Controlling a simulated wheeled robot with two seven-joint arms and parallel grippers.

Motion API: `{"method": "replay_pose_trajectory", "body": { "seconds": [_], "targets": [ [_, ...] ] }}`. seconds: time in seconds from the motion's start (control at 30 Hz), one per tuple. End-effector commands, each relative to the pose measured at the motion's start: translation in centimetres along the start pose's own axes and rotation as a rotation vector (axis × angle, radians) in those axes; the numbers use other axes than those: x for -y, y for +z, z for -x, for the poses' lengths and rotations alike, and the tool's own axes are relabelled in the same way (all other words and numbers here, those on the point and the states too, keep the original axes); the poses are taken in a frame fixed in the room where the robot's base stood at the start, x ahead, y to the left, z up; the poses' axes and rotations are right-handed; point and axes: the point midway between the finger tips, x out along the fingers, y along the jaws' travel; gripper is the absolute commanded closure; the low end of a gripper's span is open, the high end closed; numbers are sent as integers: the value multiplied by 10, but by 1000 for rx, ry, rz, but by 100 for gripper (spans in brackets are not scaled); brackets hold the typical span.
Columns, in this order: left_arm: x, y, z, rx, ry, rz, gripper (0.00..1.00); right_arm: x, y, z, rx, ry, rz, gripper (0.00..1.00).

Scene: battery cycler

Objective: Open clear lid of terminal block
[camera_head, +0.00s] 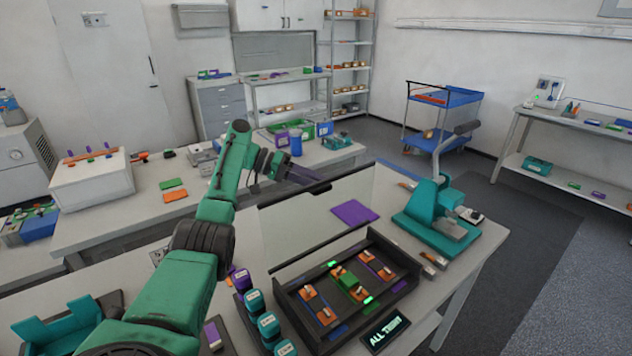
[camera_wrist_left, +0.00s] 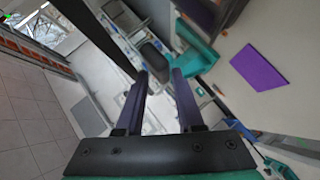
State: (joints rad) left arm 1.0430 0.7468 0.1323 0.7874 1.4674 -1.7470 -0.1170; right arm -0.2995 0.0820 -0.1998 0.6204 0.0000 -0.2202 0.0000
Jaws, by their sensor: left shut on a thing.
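The clear lid (camera_head: 290,235) stands raised, close to upright, at the back edge of the black terminal block (camera_head: 400,297). Its dark top rim carries a black handle tab (camera_head: 320,188). The block's orange and green modules lie uncovered in front. My right gripper is not in view.
A teal press (camera_head: 420,205) stands to the right of the block. A purple mat (camera_head: 354,212) shows through the lid. Several teal-capped containers (camera_head: 268,326) stand left of the block. A small display (camera_head: 386,330) is in front.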

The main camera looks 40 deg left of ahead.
Motion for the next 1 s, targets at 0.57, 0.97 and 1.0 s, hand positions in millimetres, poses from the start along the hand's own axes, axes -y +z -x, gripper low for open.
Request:
{"method": "replay_pose_trajectory", "body": {
  "seconds": [0.57,0.97,1.0],
  "targets": [
    [13,11,-3,30,-26,22,50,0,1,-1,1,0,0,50],
    [10,10,51,16,-21,15,50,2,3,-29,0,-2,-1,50],
    [6,8,55,18,-20,15,50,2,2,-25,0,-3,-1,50]
  ]
}}
